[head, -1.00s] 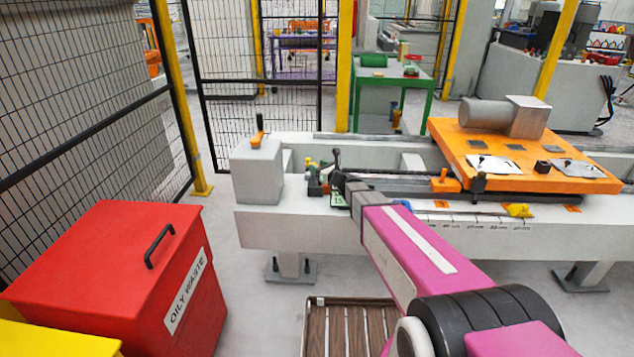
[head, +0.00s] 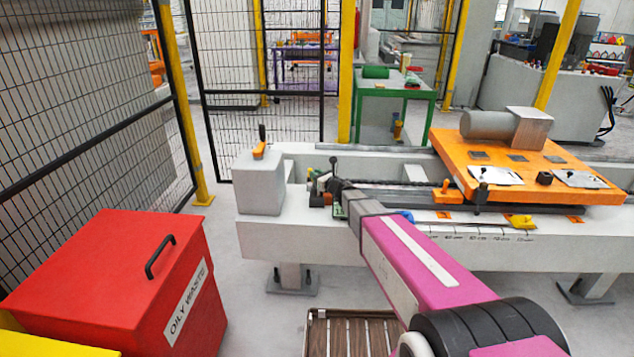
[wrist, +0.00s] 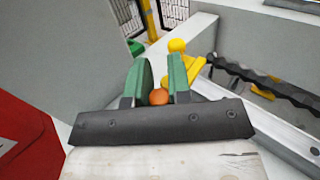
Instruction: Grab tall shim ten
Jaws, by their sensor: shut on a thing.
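My gripper (wrist: 160,92) has two green fingers in the wrist view. They are closed on a small orange-brown piece with a rounded end (wrist: 159,97), which shows between them. The rest of that piece is hidden by the fingers and the dark gripper body. No label shows on it, so I cannot tell whether it is the tall shim ten. In the head view my gripper is at the left end of the white beam (head: 300,229), small and partly hidden by my arm.
A grey block (head: 260,184) with an orange-and-black handle stands at the beam's left end. A yellow piece (wrist: 184,66) is beyond my fingers. A dark twisted rod (wrist: 265,83) runs along the right. An orange plate (head: 530,165) and a red waste bin (head: 95,265) flank the work area.

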